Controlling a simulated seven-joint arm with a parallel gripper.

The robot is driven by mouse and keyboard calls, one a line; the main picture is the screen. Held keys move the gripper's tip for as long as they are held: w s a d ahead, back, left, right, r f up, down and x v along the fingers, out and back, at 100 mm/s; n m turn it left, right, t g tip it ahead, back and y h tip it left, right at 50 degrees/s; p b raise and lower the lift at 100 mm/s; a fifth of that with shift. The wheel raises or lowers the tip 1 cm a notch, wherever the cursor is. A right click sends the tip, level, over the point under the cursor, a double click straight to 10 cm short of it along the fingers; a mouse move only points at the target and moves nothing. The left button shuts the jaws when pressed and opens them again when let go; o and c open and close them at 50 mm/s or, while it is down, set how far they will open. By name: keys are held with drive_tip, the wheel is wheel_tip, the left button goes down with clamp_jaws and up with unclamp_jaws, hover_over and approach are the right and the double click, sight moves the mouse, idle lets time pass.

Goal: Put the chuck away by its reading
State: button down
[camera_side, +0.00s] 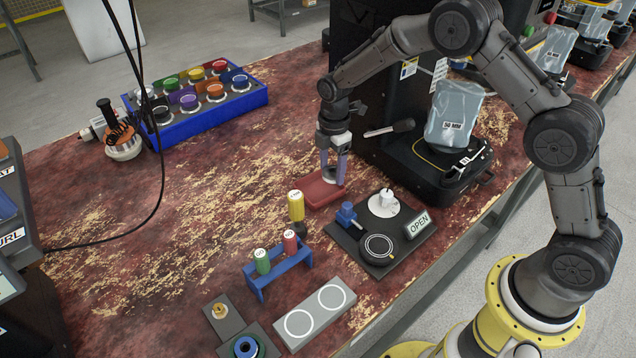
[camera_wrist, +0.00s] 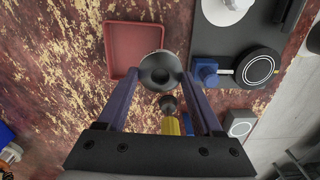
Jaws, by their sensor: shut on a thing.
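My gripper (camera_side: 333,160) is shut on a round grey metal piece with a dark centre, which looks like the chuck (camera_wrist: 158,72). In the wrist view my gripper (camera_wrist: 158,85) has one purple finger on each side of it. The piece overlaps the right edge of a shallow red tray (camera_wrist: 120,48) in that view. In the side view the tray (camera_side: 322,197) lies below and around the fingertips; I cannot tell whether the piece touches it. A yellow-handled gauge (camera_side: 296,206) with a dark end stands in front. A blue stand (camera_side: 275,277) holds green and red gauges. No reading is legible on the chuck.
A dark fixture plate (camera_side: 360,250) carries a blue clamp, a black dial, a white piece and an OPEN sign. A grey block (camera_side: 314,313) has two white circles. A blue rack (camera_side: 210,118) of coloured cups stands at the back left. The left middle table (camera_side: 170,215) is mostly clear.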

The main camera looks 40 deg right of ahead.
hover_over(318, 192)
wheel_tip(318, 192, down, 6)
drive_tip(key=shift+r, duration=0.1)
drive_tip(key=shift+w+f, duration=0.1)
drive_tip(key=shift+f, duration=1.45)
drive_tip(key=shift+f, duration=0.1)
drive_tip(key=shift+c, duration=1.6)
unclamp_jaws()
drive_tip(key=shift+f, duration=0.1)
wheel_tip(318, 192, up, 13)
drive_tip(key=shift+f, duration=0.2)
